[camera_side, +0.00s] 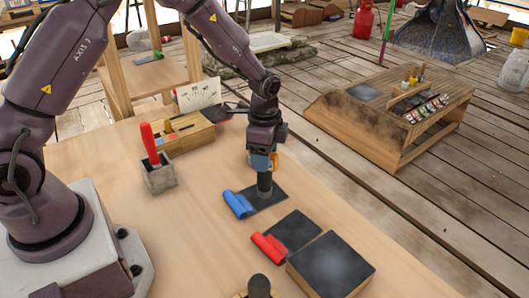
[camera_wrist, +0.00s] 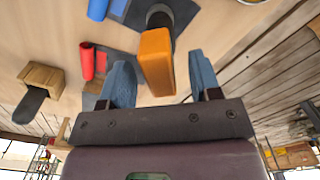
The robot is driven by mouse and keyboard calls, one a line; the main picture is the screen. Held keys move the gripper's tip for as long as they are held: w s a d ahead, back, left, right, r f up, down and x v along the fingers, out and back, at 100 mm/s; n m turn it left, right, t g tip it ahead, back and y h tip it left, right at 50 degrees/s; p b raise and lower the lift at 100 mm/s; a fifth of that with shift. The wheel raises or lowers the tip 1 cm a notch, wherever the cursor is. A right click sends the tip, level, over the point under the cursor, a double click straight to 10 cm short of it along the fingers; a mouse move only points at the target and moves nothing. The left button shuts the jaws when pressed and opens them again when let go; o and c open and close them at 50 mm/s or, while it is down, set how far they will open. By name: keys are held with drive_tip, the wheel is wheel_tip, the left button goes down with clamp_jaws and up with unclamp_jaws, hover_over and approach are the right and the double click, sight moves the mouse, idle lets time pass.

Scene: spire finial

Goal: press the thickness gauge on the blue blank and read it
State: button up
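The blue blank (camera_side: 272,196) is a dark flat sheet with a blue roll (camera_side: 238,203) on its left edge, lying on the wooden table. The thickness gauge, with an orange body (camera_wrist: 156,62) and a dark round foot (camera_side: 264,184), stands about upright with its foot at the sheet. My gripper (camera_side: 262,158) is right over the gauge. In the wrist view its blue fingers (camera_wrist: 161,78) are on either side of the orange body, with gaps showing, so it looks open around the gauge. Any reading is hidden.
A red-rolled blank (camera_side: 292,230) and a thick dark-topped block (camera_side: 332,264) lie nearer the camera. A small holder (camera_side: 158,178) with a red handle and a wooden box (camera_side: 187,137) with a white dial card (camera_side: 200,95) stand at the left. Table around the holder is clear.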

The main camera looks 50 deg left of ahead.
drive_tip(key=shift+r, duration=0.1)
wheel_tip(320, 180, up, 12)
drive_tip(key=s+r+n+t, duration=0.2)
drive_tip(key=s+r+n, duration=0.3)
drive_tip(key=s, duration=0.6)
drive_tip(key=s+r+n+t, duration=0.3)
drive_tip(key=s+r+n, duration=0.2)
drive_tip(key=s, duration=0.6)
wheel_tip(320, 180, up, 2)
drive_tip(key=shift+s+d+r+t, duration=0.15)
drive_tip(key=shift+s+d+t, duration=0.1)
drive_tip(key=shift+d+t, duration=0.05)
idle(0.5)
